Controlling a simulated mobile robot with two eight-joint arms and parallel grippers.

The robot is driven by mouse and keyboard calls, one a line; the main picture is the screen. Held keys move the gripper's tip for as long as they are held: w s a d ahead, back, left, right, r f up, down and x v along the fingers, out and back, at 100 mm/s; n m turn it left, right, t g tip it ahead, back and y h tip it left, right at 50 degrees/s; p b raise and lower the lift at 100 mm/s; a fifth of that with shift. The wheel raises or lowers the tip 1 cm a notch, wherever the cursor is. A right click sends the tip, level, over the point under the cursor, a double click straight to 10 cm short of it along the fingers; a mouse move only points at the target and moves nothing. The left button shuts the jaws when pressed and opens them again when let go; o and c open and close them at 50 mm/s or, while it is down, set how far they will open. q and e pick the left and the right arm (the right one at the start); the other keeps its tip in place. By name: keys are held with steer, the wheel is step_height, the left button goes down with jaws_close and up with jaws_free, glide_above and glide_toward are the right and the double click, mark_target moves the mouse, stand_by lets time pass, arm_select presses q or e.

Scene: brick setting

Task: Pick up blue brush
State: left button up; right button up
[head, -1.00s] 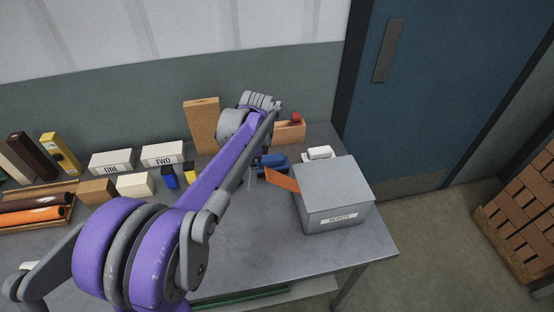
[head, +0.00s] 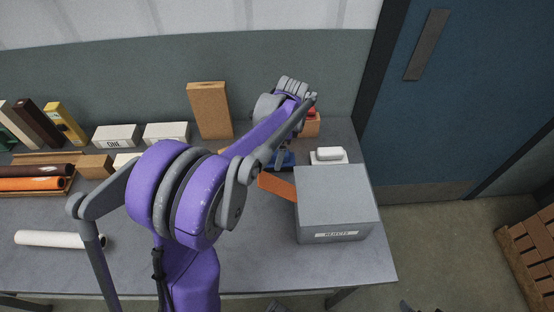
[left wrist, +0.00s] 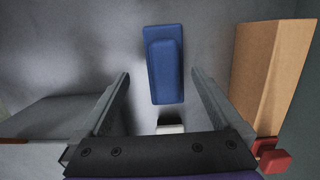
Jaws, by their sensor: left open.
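The blue brush (left wrist: 164,70) lies on the grey tabletop in the left wrist view, long side pointing away from me. In the head view the blue brush (head: 286,161) is partly hidden behind my arm, left of a white block. My left gripper (left wrist: 160,76) is open and empty. Its two fingers stand apart, one on each side of the brush's near part in the picture, with a gap on both sides. In the head view the fingers are mostly hidden by the arm. My right gripper does not show.
A tan wooden box (left wrist: 270,70) lies right of the brush in the wrist view. A tall brown block (head: 210,110) stands behind. A white roll (head: 60,239) lies front left.

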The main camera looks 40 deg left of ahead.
mark_target(275, 152)
arm_select(q)
steer(key=f, duration=0.2)
steer(key=a+f, duration=0.1)
steer(key=f, duration=0.2)
steer(key=shift+f, duration=0.25)
jaws_close()
steer(key=shift+r, duration=0.15)
step_height(275, 152, up, 10)
steer(key=shift+f, duration=0.1)
stand_by(0.5)
steer(key=c, duration=0.7)
jaws_free()
steer(key=c, duration=0.5)
steer(key=shift+c, duration=0.2)
